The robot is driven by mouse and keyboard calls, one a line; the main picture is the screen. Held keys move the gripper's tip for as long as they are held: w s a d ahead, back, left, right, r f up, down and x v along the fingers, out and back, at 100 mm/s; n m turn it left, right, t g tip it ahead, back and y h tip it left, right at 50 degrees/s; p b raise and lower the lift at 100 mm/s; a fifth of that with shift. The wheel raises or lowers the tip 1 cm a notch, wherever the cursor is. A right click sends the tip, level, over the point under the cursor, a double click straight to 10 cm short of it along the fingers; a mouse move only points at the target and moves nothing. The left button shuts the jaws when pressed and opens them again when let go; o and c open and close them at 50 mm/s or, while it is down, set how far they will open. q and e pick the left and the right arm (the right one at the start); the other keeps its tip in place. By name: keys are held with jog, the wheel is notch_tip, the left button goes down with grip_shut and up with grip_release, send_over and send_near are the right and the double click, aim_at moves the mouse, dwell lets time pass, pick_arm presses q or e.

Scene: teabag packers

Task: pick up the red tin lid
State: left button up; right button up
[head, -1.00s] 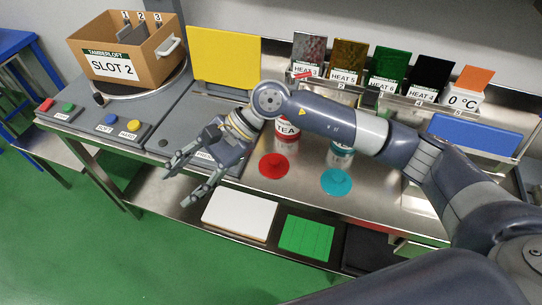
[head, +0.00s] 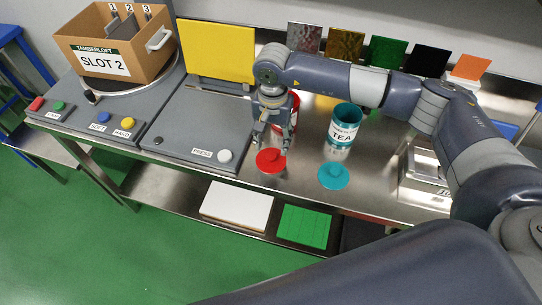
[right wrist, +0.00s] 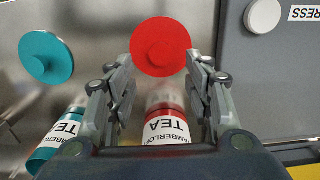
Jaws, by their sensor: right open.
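The red tin lid (head: 270,161) is a flat red disc with a round knob, lying on the steel table; it also shows in the right wrist view (right wrist: 161,46). My right gripper (head: 271,146) is open and empty, pointing down beside the lid on its far side. In the right wrist view its fingers (right wrist: 158,75) stand apart, with the lid beyond the tips and between their lines. I cannot tell the exact height of the fingertips. A red tea tin (right wrist: 167,118) stands just behind, partly hidden by the gripper in the head view. My left gripper is not in view.
A teal tin (head: 345,125) and its teal lid (head: 333,176) are to the right. The grey press with a white button (head: 225,156) is close on the left. A yellow panel (head: 217,55) stands behind. A scale (head: 425,175) is farther right.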

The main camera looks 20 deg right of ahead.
aim_at(271, 155)
jog(key=f, duration=0.1)
jog(key=f+p, duration=0.2)
jog(key=f, duration=0.1)
jog(key=shift+s+a, duration=0.3)
jog(key=shift+s, duration=0.1)
jog(key=shift+w+f, duration=0.1)
jog(key=shift+f, duration=0.35)
jog(key=c, duration=1)
